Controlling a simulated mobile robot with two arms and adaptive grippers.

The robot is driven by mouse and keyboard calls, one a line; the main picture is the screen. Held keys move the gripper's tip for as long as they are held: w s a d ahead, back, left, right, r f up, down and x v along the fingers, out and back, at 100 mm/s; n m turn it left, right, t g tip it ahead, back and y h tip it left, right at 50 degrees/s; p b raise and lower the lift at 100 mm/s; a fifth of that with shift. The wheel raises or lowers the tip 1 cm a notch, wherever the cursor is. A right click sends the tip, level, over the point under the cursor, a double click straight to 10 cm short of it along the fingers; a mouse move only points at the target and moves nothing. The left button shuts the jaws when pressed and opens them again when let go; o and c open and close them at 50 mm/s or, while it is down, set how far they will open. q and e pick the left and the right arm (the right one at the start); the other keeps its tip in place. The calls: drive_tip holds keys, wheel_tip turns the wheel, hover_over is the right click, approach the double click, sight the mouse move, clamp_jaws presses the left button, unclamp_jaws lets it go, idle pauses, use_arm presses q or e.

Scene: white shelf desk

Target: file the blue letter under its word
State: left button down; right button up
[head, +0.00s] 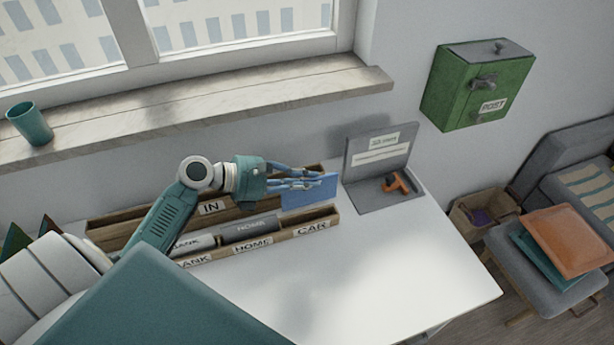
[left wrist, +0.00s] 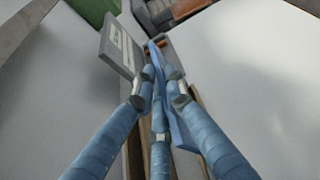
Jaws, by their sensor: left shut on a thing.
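The blue letter (head: 310,194) stands upright above the right compartment of the wooden sorter (head: 282,237), behind the label CAR (head: 312,227). Its lower edge is at the compartment's level; I cannot tell how deep it sits. My left gripper (head: 318,178) is shut on the letter's top edge. In the left wrist view the letter (left wrist: 182,130) shows nearly edge-on between the blue fingers (left wrist: 160,88). Grey cards stand behind the HOME label (head: 252,244) and the BANK label (head: 192,262). The word on the letter cannot be read. My right gripper is not in view.
An IN rack (head: 211,208) stands behind the sorter. To the right, a grey stand (head: 378,155) has an upright panel and an orange-handled tool (head: 397,183). A green POST box (head: 478,90) hangs on the wall. The white desk (head: 400,270) is clear at front right.

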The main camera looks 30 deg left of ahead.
sight(312, 199)
use_arm(q)
drive_tip(key=shift+f+b, duration=1.4)
drive_tip(key=shift+f, duration=2.2)
drive_tip(key=c, duration=1.7)
unclamp_jaws()
drive_tip(key=v, duration=1.2)
drive_tip(key=shift+d, duration=0.1)
